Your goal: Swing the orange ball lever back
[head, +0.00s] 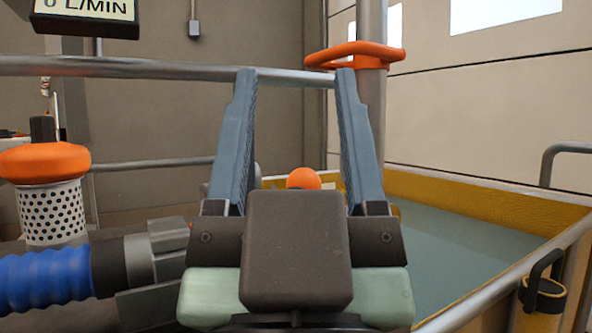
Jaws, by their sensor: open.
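My gripper (295,75) is open and fills the middle of the head view. Its two blue-grey fingers stand wide apart with nothing held between them. An orange ball (303,179) shows low between the fingers, just above the dark body of my gripper. It appears to lie beyond the gripper and apart from the fingers. The gripper body hides whatever is below the ball, so its lever stem cannot be seen.
A metal rail (130,67) crosses behind the fingers. An orange handwheel (355,53) sits on a grey post. A yellow-walled water tank (480,208) is at right. A blue hose (45,281) and an orange-capped perforated cylinder (50,211) are at left.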

